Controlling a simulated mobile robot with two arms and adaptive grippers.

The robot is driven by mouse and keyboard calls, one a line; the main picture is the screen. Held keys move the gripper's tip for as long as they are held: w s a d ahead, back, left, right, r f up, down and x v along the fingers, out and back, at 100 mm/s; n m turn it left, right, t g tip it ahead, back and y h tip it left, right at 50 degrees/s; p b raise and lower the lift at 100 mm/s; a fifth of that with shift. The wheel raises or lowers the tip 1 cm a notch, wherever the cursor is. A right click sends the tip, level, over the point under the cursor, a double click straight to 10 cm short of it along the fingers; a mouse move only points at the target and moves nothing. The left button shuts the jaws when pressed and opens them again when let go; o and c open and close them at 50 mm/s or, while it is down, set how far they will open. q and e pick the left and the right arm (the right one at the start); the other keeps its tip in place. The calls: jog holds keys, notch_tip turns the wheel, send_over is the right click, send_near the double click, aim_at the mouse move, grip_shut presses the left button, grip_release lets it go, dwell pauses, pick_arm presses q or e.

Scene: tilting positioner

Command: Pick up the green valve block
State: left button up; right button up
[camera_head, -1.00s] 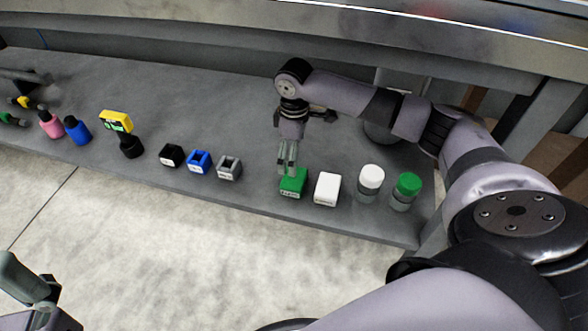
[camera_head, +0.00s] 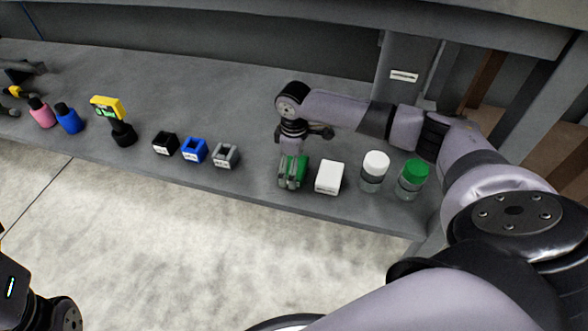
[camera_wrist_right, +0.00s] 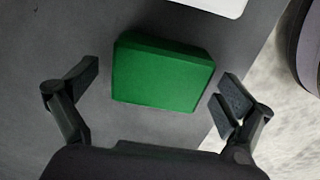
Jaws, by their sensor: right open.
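The green valve block (camera_head: 293,171) sits on the grey bench near its front edge, partly covered by my right gripper in the head view. In the right wrist view the green block (camera_wrist_right: 162,73) lies between the two fingers, a little ahead of the palm. My right gripper (camera_head: 292,184) is open and low over the block. In the right wrist view its fingers (camera_wrist_right: 160,88) stand on either side of the block, with a visible gap at the left finger and a smaller one at the right. Only a dark part of my left arm shows at the lower left.
A white block (camera_head: 329,177) stands close to the right of the green one. A white-capped jar (camera_head: 375,170) and a green-capped jar (camera_head: 412,178) stand farther right. Grey (camera_head: 226,155), blue (camera_head: 195,150) and black (camera_head: 165,143) blocks stand to the left, with clear bench between.

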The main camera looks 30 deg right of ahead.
jog(key=shift+r, duration=0.1)
jog(key=c, duration=2)
